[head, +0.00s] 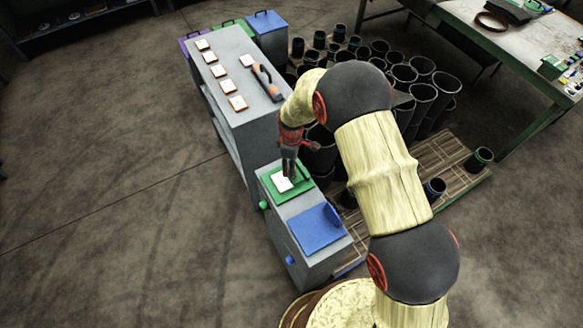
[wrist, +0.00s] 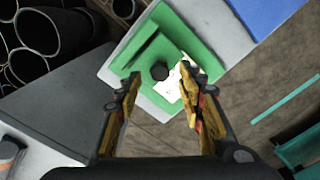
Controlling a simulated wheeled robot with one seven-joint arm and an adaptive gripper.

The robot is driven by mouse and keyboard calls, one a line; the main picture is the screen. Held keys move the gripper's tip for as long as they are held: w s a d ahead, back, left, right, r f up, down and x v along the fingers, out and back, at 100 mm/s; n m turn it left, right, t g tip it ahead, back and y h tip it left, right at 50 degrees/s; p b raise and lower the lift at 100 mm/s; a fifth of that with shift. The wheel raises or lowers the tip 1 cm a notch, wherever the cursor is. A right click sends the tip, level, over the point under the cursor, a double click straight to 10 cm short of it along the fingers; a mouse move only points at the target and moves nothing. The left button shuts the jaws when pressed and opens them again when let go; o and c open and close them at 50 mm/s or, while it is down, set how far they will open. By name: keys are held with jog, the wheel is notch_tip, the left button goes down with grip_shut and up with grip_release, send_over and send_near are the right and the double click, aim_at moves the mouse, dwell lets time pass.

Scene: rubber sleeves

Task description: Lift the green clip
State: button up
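A green square plate (head: 292,180) lies on top of the low grey cabinet, with a white card (head: 282,183) on it. In the wrist view the green plate (wrist: 180,45) carries a raised green ridge, which looks like the green clip (wrist: 137,52), and a round black knob (wrist: 160,72). My gripper (head: 289,174) points down over the plate. In the wrist view my gripper (wrist: 160,82) has its fingers wide apart, with the knob showing between their tips and the ridge toward the left finger. Nothing is held. I cannot tell the height of the fingertips above the plate.
A blue plate (head: 318,228) lies beside the green one on the low cabinet (head: 308,201). A taller grey cabinet (head: 240,118) adjoins behind, with several white cards and an orange-and-grey tool (head: 266,82). Many black sleeves (head: 423,96) stand to the right. Open floor lies left.

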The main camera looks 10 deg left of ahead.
jog(key=shift+f, duration=1.1)
jog(key=shift+c, duration=1.1)
jog(key=c, duration=0.7)
grip_shut()
